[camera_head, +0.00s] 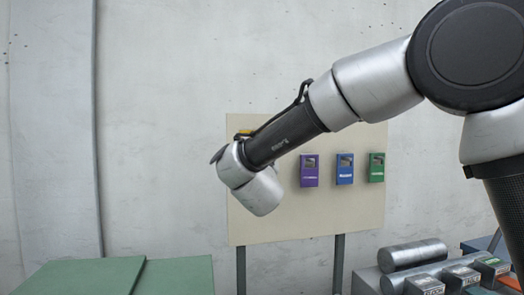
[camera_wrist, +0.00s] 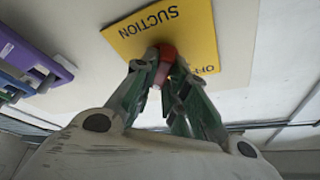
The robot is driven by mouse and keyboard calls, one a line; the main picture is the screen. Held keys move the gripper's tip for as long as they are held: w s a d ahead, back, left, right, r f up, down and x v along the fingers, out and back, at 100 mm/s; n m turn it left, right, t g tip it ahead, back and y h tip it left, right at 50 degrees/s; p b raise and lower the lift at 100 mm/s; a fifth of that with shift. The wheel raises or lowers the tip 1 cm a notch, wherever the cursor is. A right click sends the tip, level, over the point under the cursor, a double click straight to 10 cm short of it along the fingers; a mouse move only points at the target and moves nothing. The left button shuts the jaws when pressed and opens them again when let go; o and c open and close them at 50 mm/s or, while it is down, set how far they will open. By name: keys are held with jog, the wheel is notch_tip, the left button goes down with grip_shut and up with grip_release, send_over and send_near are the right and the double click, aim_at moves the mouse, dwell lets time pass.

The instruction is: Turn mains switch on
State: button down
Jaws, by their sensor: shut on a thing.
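A red switch knob (camera_wrist: 167,55) stands out from a yellow plate (camera_wrist: 196,30) in the wrist view. The plate reads "SUCTION" upside down, with part of "OFF" showing near the knob; I see no mains label. My gripper (camera_wrist: 164,77) has its green fingers closed around the knob, one on each side. The fingers hide part of the knob and the plate's lower edge. In the head view only a bit of the yellow plate (camera_head: 243,132) shows above my wrist, and my gripper's fingers are hidden behind it.
The plate sits on a beige panel (camera_head: 330,222) on legs before a concrete wall. Purple (camera_head: 309,172), blue (camera_head: 345,170) and green (camera_head: 377,168) boxes hang to its right. Metal rolls (camera_head: 412,255) lie at lower right; green surfaces (camera_head: 80,276) are at lower left.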

jog(key=shift+m+h, duration=0.4)
jog(key=shift+m, duration=0.2)
jog(key=c, duration=1.4)
grip_release()
jog(key=shift+c, duration=0.2)
jog(key=v, duration=1.2)
jog(key=shift+r, duration=0.15)
